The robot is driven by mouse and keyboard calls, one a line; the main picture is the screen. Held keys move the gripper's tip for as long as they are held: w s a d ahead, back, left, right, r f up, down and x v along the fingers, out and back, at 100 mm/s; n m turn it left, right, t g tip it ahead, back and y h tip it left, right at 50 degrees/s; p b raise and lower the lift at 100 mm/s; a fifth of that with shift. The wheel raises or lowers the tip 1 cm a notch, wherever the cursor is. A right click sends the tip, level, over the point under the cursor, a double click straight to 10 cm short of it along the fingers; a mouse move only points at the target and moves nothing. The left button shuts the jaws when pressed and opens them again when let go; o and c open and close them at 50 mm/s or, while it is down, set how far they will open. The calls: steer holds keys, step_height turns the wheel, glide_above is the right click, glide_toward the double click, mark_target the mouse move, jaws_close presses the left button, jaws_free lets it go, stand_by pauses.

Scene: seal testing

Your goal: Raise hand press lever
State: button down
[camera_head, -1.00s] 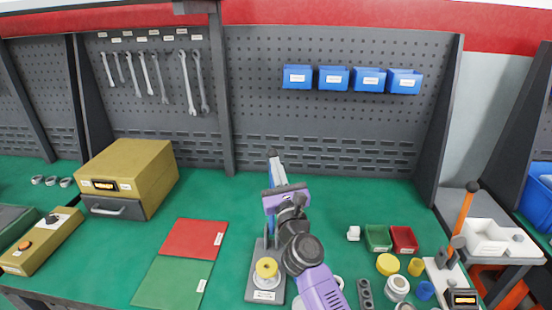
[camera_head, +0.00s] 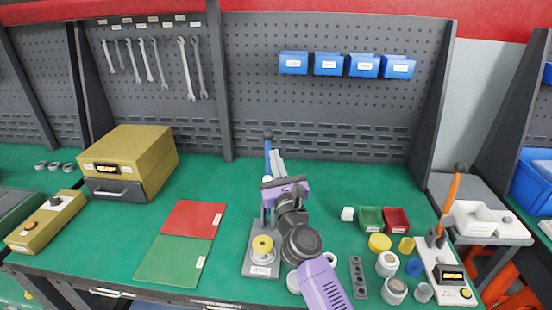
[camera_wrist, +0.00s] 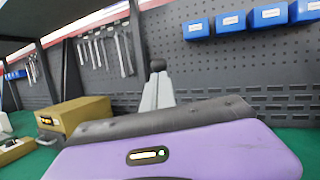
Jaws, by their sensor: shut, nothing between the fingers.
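The hand press stands at the middle of the green bench, with a grey base (camera_head: 252,268) and a yellow-topped round piece (camera_head: 262,246) on it. Its blue lever (camera_head: 267,158) stands nearly upright and ends in a dark knob (camera_head: 268,135). My gripper (camera_head: 276,153) is shut and empty, with its grey fingers just right of the lever in the head view. In the wrist view the fingers (camera_wrist: 158,92) point away, and the dark knob (camera_wrist: 157,65) shows at their tips. I cannot tell whether they touch the lever. My arm hides part of the press.
A second press with an orange lever (camera_head: 453,200) stands at the right. Cups, caps, a green bin (camera_head: 370,213) and a red bin (camera_head: 397,228) sit between. Red and green mats (camera_head: 165,270) and a yellow box (camera_head: 150,145) lie left. The bench behind the press is clear.

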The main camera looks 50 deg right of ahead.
steer(key=b+v, duration=0.2)
steer(key=v, duration=0.7)
steer(key=shift+f, duration=0.2)
steer(key=shift+s+a, duration=0.1)
steer(key=s+a+f+m+g+y, duration=0.1)
steer(key=s+a+f+m+y, duration=0.2)
steer(key=s+a+m, duration=0.4)
steer(key=s+a+f+m+g+y, duration=0.1)
steer(key=s+a+f+m+y, duration=0.3)
steer(key=s+m, duration=0.9)
steer(key=s+a+f+m+g+y, duration=0.1)
steer(key=s+a+f+m+y, duration=0.2)
steer(key=s+a+m, duration=0.7)
steer(key=s+a+y, duration=0.1)
steer(key=s, duration=0.2)
steer(key=shift+s+f+m+y, duration=0.2)
steer(key=shift+m+y, duration=0.1)
